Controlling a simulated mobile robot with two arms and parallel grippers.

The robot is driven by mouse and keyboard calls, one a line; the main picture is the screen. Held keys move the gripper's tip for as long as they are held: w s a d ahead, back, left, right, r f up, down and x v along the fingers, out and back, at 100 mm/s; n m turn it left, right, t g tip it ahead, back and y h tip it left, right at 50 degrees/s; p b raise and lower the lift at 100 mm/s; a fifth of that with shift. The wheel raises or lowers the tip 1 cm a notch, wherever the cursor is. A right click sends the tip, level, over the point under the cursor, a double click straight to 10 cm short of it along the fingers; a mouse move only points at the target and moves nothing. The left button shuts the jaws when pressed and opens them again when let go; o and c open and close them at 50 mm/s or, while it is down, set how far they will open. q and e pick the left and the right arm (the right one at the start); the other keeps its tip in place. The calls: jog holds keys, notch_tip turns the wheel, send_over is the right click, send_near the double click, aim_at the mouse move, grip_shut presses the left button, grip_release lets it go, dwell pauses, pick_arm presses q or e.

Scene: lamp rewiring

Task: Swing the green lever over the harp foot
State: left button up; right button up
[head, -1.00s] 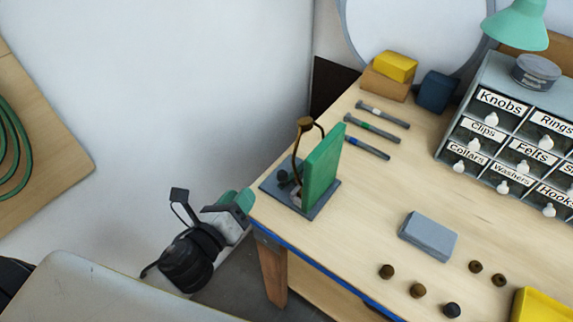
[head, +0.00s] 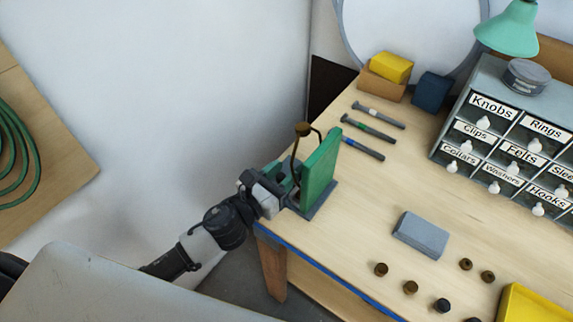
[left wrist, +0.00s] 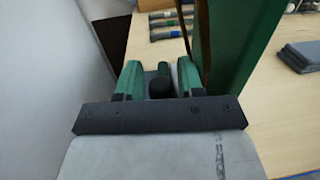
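A tall green upright panel (head: 320,168), which may be the green lever, stands on a dark base plate (head: 324,205) at the table's left corner. A thin brown curved harp (head: 296,150) with a bronze knob on top rises beside it. My left gripper (head: 284,184) is at the panel's left side, over the base plate's edge. In the left wrist view its green fingers (left wrist: 160,80) are apart, with a dark round knob (left wrist: 160,89) between or just beyond them. The green panel (left wrist: 235,60) is close on their right. The harp foot is mostly hidden. My right gripper is out of view.
Several pens or tools (head: 367,127) lie behind the fixture. A grey block (head: 420,234) and several small knobs (head: 411,287) lie to the right. A labelled drawer cabinet (head: 510,145) stands at the back right.

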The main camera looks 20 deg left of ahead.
pick_arm(q)
jog(key=shift+w+d, duration=0.35)
jog(key=shift+w, duration=0.3)
jog(key=c, duration=0.6)
jog(key=shift+c, duration=0.2)
